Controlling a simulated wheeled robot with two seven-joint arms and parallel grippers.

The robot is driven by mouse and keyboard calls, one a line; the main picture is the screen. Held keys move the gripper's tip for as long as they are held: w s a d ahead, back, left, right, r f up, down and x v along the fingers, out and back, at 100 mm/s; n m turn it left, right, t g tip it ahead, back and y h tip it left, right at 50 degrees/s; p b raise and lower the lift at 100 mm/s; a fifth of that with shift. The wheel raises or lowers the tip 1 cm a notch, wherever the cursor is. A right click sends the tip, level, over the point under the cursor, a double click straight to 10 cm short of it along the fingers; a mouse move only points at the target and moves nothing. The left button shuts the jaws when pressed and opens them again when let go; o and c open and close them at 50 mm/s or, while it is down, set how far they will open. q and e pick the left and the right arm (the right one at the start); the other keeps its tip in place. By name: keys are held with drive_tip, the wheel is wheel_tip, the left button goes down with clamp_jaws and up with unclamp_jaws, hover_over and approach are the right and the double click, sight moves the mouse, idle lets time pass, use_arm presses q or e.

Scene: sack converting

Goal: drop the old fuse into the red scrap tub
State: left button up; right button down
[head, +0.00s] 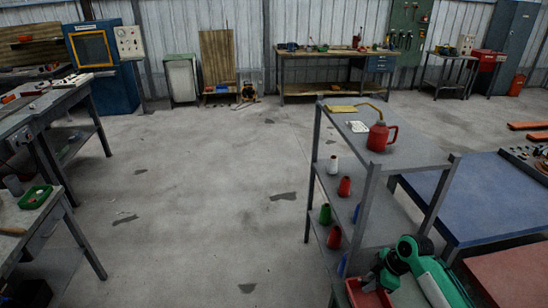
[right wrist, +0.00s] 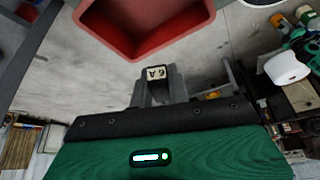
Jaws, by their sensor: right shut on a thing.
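The old fuse (right wrist: 156,73) is a small block with a pale face and dark "6 A" marking, seen in the right wrist view. My right gripper (right wrist: 160,86) is shut on it. The red scrap tub (right wrist: 107,42) shows at the top of that view, just beyond the fuse, partly cut off by the frame. In the head view the tub (head: 367,296) is at the bottom edge, with my right gripper (head: 377,280) at it; the fuse cannot be made out there. I cannot tell whether the fuse is over the tub's opening. My left gripper is not in view.
A grey shelf rack (head: 400,155) stands beside my right arm, with a red oil can (head: 379,137) on top and several coloured cones below. A blue-topped table (head: 480,200) is at the right. Workbenches (head: 40,115) line the left. The middle floor is open.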

drive_tip(key=shift+w+d+r, duration=0.3)
drive_tip(key=shift+w, duration=0.05)
drive_tip(key=shift+f+b, duration=0.95)
drive_tip(key=shift+b, duration=0.1)
wheel_tip(320, 180, down, 4)
drive_tip(key=b, duration=0.3)
drive_tip(key=shift+b, duration=0.4)
drive_tip(key=c, duration=1.3)
unclamp_jaws()
drive_tip(key=shift+o, duration=0.2)
